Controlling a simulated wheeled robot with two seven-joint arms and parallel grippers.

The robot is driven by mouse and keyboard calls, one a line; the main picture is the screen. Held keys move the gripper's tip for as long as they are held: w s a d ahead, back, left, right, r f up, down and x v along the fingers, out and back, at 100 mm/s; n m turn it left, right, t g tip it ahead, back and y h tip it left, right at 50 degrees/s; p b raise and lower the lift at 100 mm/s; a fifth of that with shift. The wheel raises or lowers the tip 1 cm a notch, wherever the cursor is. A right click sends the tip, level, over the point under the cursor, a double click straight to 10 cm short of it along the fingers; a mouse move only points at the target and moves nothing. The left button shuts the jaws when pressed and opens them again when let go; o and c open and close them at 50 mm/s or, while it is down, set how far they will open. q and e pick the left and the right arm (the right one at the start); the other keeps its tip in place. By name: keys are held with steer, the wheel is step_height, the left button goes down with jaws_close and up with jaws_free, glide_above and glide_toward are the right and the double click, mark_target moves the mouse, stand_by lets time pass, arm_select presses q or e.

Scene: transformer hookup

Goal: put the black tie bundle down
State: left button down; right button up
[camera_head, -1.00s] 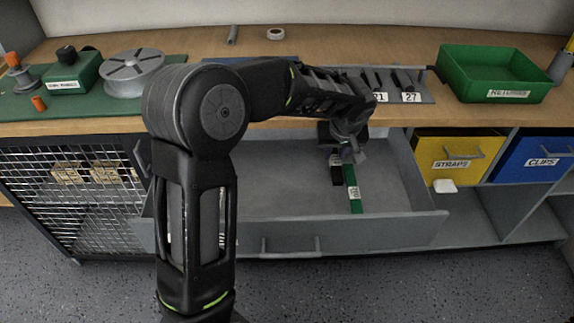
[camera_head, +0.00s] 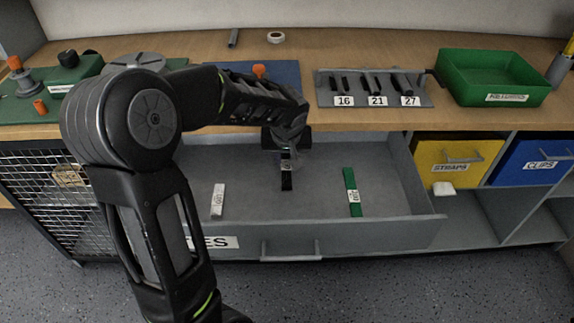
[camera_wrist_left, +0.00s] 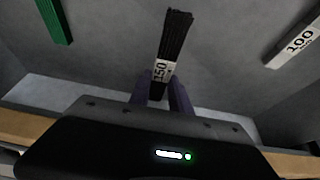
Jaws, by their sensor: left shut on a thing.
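The black tie bundle (camera_head: 287,176) hangs from my left gripper (camera_head: 287,152) over the open grey drawer (camera_head: 320,228). In the left wrist view the black bundle (camera_wrist_left: 174,45) carries a white band marked 150. My left gripper (camera_wrist_left: 160,92) is shut on it near that band, with one purple finger on each side. A green tie bundle (camera_head: 351,190) lies in the drawer to the right and a white tie bundle (camera_head: 218,200) to the left. Whether the black bundle touches the drawer floor I cannot tell. My right gripper is out of view.
The drawer's front wall and handle (camera_head: 291,254) stand toward me. Above are the workbench with a slotted rack (camera_head: 372,100) marked 16, 21 and 27, and a green tray (camera_head: 495,78). Yellow (camera_head: 455,150) and blue (camera_head: 527,157) bins sit at right. The drawer floor between the bundles is clear.

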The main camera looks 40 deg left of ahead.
mark_target(287, 164)
arm_select(q)
step_height(287, 164, down, 3)
steer(key=shift+d+f, duration=0.15)
steer(key=shift+f+b, duration=0.2)
steer(key=shift+b, duration=0.15)
steer(key=c, duration=1.2)
jaws_free()
steer(key=shift+r+p, duration=0.3)
steer(key=shift+r, duration=0.1)
steer(key=p+v, duration=0.1)
steer(key=v, duration=1)
steer(key=shift+d+r, duration=0.1)
steer(key=shift+r, duration=0.2)
